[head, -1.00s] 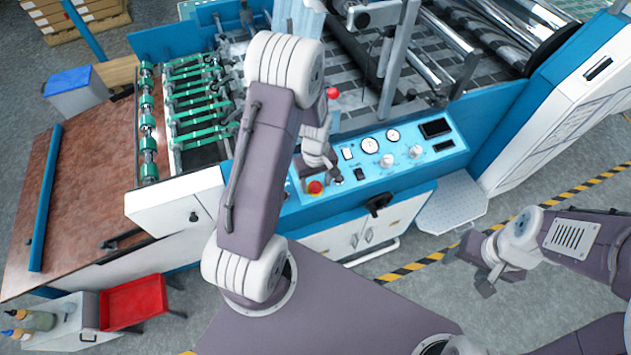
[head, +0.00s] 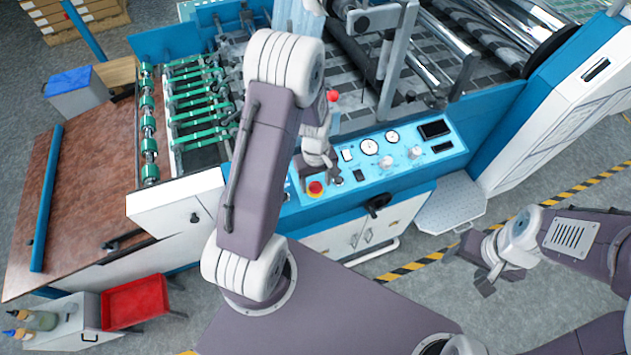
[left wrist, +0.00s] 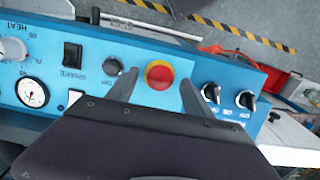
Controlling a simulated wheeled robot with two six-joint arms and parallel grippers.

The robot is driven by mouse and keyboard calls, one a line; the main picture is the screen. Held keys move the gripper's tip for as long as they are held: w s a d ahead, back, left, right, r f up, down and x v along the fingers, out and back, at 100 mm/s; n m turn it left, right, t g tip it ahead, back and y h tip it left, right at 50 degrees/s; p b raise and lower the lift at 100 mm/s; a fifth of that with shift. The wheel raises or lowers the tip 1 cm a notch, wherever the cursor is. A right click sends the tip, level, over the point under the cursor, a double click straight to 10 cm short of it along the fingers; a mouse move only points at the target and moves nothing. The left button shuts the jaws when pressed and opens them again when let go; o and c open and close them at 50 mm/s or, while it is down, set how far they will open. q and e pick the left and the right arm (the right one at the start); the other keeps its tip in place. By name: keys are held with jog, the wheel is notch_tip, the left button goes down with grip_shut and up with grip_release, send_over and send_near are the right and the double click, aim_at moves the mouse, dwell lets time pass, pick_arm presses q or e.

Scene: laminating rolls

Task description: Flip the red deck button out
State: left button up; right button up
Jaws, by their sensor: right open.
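The red button (head: 316,187), a round red cap on a yellow ring, sits on the blue control panel (head: 404,170) of the machine. In the left wrist view the red button (left wrist: 159,75) shows between the two dark fingers of my left gripper (left wrist: 158,92). The fingers are spread, one on each side of it, with gaps to the cap. In the head view my left gripper (head: 326,174) is just above the button, partly hidden by my arm. My right gripper (head: 482,270) is open and empty, off to the right over the floor.
A black knob (left wrist: 113,65) and a black rocker switch (left wrist: 72,55) lie on one side of the button, selector knobs (left wrist: 211,92) on the other. A black handwheel (head: 377,204) sticks out from the machine front. A small red ball (head: 333,96) shows behind the panel.

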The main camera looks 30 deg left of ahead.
aim_at(316, 186)
pick_arm(q)
notch_tip(316, 186, up, 9)
jog(key=b, duration=0.1)
dwell(0.5)
